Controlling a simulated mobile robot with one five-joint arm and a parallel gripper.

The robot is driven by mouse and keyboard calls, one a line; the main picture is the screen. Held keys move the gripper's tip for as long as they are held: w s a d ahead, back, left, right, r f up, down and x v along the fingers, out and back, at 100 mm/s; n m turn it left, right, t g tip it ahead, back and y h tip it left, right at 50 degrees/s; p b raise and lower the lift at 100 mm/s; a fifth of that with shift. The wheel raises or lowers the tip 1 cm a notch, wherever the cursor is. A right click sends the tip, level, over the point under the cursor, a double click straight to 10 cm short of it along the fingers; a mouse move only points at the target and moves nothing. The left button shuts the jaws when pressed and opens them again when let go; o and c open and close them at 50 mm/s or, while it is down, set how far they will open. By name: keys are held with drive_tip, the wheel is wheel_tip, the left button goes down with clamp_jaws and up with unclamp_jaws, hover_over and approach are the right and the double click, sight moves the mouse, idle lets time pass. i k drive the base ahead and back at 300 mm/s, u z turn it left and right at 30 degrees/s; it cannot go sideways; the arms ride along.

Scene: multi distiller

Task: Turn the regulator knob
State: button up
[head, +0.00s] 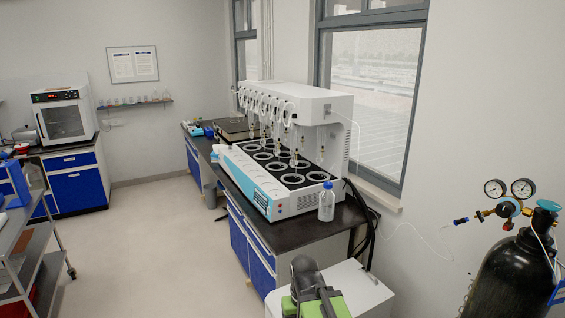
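The regulator (508,208) is mounted on a black gas cylinder (510,275) at the right edge. It has two round gauges (508,188), a blue round part that looks like the regulator knob (505,210), and brass fittings. A teal handwheel (549,205) sits on top of the cylinder valve. A dark blue-tipped fitting (461,221) sticks out to the left. My arm, with dark and green parts, shows at the bottom centre (310,295), well left of the regulator and apart from it. Its fingertips cannot be made out.
A multi-position distiller (285,150) stands on a black-topped bench (310,230) with a clear blue-capped bottle (326,203). A thin tube runs from the distiller toward the regulator. A metal cart (35,255) is at the left. The floor (150,250) between is clear.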

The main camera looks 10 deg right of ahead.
sight(503, 210)
drive_tip(key=z, duration=1.6)
